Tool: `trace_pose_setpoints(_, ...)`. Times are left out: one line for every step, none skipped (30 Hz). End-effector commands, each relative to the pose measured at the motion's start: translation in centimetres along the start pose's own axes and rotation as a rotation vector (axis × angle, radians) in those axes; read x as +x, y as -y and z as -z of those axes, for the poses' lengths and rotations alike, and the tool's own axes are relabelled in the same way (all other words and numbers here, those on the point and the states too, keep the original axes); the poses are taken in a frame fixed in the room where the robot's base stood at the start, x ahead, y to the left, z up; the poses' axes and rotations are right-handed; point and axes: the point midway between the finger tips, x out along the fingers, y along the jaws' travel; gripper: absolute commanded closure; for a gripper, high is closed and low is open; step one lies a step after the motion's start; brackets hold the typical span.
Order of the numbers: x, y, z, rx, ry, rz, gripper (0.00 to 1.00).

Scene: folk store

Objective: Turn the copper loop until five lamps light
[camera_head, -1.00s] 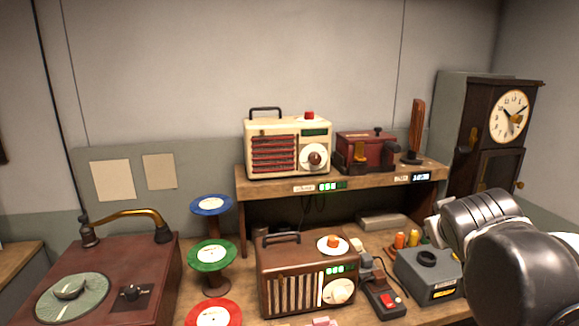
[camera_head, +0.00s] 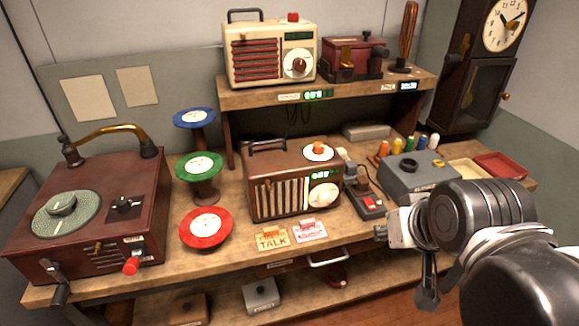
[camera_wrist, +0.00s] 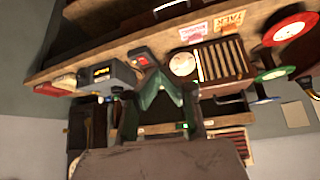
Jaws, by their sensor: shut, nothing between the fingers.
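A slim upright copper-brown piece (camera_head: 408,35) stands on a small dark base at the right end of the upper shelf. It looks like the loop seen nearly edge-on. A small green-lit strip (camera_head: 318,95) is on the shelf's front edge; I cannot tell how many lamps are lit. My gripper (camera_head: 382,233) is in front of the bench's right part, below and apart from the copper-brown piece. In the wrist view my gripper (camera_wrist: 160,85) is shut and empty. I cannot make out the loop in that view.
A brown radio (camera_head: 293,185), a grey box (camera_head: 420,175) and thread spools (camera_head: 397,146) crowd the bench. A cream radio (camera_head: 270,52) and a red box (camera_head: 353,57) share the upper shelf (camera_head: 262,97). A clock (camera_head: 487,65) stands at right.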

Motion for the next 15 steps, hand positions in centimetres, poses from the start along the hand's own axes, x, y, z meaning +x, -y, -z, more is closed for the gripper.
trace_pose_setpoints(0.0,0.0,0.0,0.0,0.0,0.0,1.0)
trace_pose_setpoints(0.0,0.0,0.0,0.0,0.0,0.0,1.0)
trace_pose_setpoints(0.0,0.0,0.0,0.0,0.0,0.0,1.0)
trace_pose_setpoints(0.0,0.0,0.0,0.0,0.0,0.0,1.0)
trace_pose_setpoints(0.0,0.0,0.0,0.0,-0.001,-0.001,0.97)
trace_pose_setpoints(0.0,0.0,0.0,0.0,-0.001,-0.001,0.92)
trace_pose_setpoints(0.0,0.0,0.0,0.0,-0.001,-0.001,0.88)
trace_pose_setpoints(0.0,0.0,0.0,0.0,-0.001,-0.001,0.84)
trace_pose_setpoints(0.0,0.0,0.0,0.0,-0.001,-0.001,0.79)
trace_pose_setpoints(0.0,0.0,0.0,0.0,-0.001,-0.001,0.75)
trace_pose_setpoints(0.0,0.0,0.1,-0.001,-0.001,-0.001,0.71)
trace_pose_setpoints(0.0,0.0,0.3,-0.002,-0.001,0.0,0.65)
trace_pose_setpoints(-0.1,0.0,0.5,-0.004,-0.002,0.001,0.61)
trace_pose_setpoints(-0.1,-0.1,0.9,-0.007,-0.003,0.002,0.57)
trace_pose_setpoints(-0.2,-0.1,1.6,-0.012,-0.004,0.004,0.52)
